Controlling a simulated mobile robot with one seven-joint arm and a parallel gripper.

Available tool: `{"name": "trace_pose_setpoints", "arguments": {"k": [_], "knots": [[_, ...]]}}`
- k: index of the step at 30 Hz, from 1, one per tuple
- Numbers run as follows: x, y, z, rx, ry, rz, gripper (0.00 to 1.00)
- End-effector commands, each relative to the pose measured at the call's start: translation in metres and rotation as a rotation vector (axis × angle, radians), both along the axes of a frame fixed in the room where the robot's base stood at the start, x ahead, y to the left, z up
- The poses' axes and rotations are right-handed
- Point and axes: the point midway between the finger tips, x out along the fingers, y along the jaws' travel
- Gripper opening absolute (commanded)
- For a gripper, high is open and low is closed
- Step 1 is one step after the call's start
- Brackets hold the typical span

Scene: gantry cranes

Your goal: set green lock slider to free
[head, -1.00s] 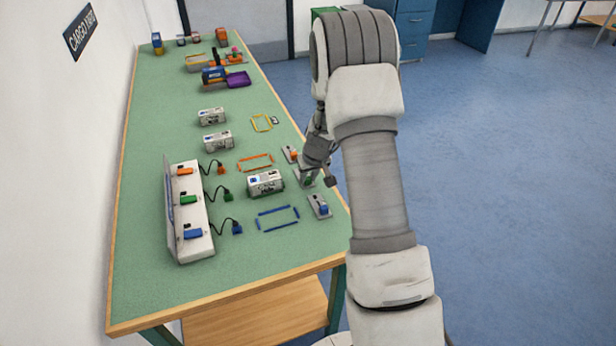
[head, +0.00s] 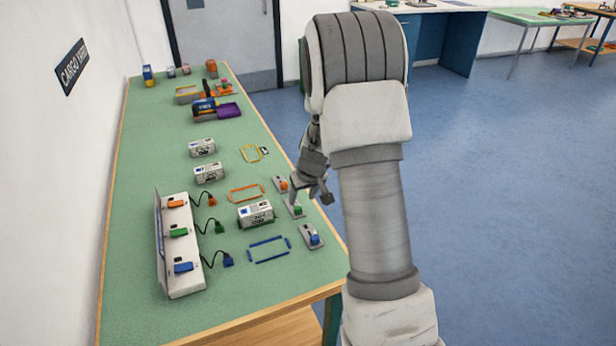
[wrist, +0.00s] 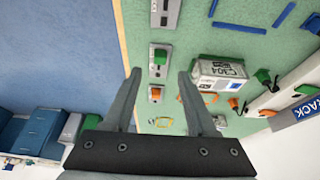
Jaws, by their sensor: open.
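The green lock slider (head: 297,210) is a small green block on a grey plate near the table's right edge. In the wrist view the green slider (wrist: 159,57) shows between and just beyond my open fingertips, with its grey plate around it. My gripper (head: 314,198) is open and empty, beside and apparently above the green lock. Both fingers show in the wrist view (wrist: 160,73), with nothing between them. I cannot tell the exact height of the gap, and no position label is readable.
The orange lock (head: 281,185) and blue lock (head: 311,236) flank the green one. A white container (head: 255,214) stands to its left. A panel (head: 180,250) with coloured plugs stands further left. Open floor lies right of the table.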

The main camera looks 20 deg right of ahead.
Motion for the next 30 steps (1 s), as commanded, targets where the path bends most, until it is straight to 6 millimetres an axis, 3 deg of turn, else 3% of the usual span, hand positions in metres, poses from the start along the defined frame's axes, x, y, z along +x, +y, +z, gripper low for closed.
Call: {"name": "trace_pose_setpoints", "arguments": {"k": [6,13,18,30], "knots": [[-0.019,0.000,0.048,0.000,-0.003,0.000,0.57],[-0.034,0.000,0.082,0.000,-0.001,-0.001,0.57],[-0.039,0.000,0.092,0.000,0.001,0.000,0.57],[-0.040,0.000,0.093,0.001,0.002,-0.001,0.57]]}}
